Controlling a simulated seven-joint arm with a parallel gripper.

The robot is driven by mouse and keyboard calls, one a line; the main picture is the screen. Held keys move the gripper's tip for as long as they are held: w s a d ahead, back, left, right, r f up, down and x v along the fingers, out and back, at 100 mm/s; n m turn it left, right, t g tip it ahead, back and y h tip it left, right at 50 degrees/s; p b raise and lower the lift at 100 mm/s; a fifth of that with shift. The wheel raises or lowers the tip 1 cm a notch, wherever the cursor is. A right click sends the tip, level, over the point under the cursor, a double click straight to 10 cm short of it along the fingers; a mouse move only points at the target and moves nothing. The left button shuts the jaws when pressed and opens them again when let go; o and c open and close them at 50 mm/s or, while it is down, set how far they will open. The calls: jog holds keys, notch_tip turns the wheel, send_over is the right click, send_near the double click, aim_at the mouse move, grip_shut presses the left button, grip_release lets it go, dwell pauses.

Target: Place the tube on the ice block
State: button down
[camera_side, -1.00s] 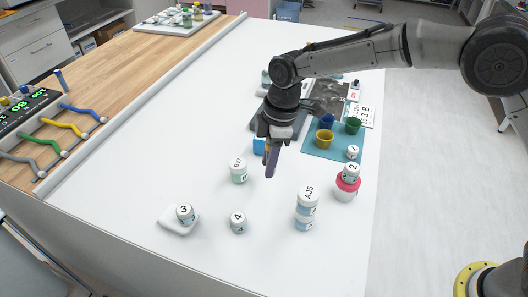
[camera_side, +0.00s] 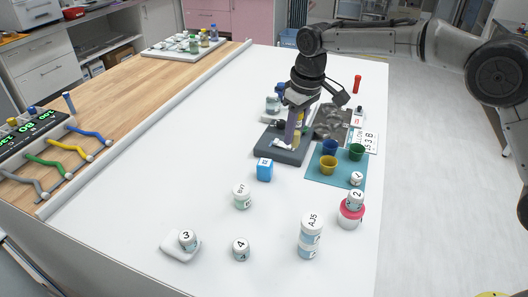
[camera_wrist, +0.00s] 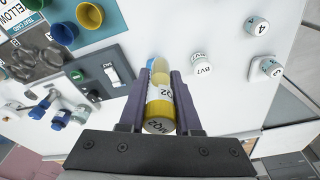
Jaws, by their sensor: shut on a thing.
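My gripper (camera_side: 294,140) is shut on a tube with a yellow cap and a white label (camera_wrist: 160,105). The tube lies between the two purple fingers in the wrist view; in the side view a finger partly hides it. In the side view the gripper overlaps the dark grey tray; its height above it is hard to tell. A small blue cube with a marked top (camera_side: 265,170) stands on the white table in front of the tray, apart from the gripper. It may be the ice block. Its blue also shows beyond the tube in the wrist view (camera_wrist: 151,63).
The dark grey tray (camera_side: 275,152) carries small items. A teal mat (camera_side: 320,178) with blue, yellow and green cups is to its right. Labelled jars stand in front: BVT (camera_side: 242,196), AJS (camera_side: 311,235), 4 (camera_side: 240,249) and 3 on a white pad (camera_side: 177,252).

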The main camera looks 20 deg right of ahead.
jog(key=w+a+f, duration=0.1)
jog(key=w+f, duration=0.1)
jog(key=w, duration=0.1)
jog(key=w+a+f, duration=0.1)
jog(key=w+f, duration=0.1)
jog(key=w+a+f, duration=0.1)
jog(key=w+f, duration=0.2)
jog(key=shift+w, duration=0.35)
jog(key=shift+w+a+f, duration=0.2)
jog(key=shift+w+f, duration=0.3)
jog(key=shift+f, duration=1.7)
jog(key=c, duration=0.6)
grip_release()
jog(key=shift+f, duration=0.15)
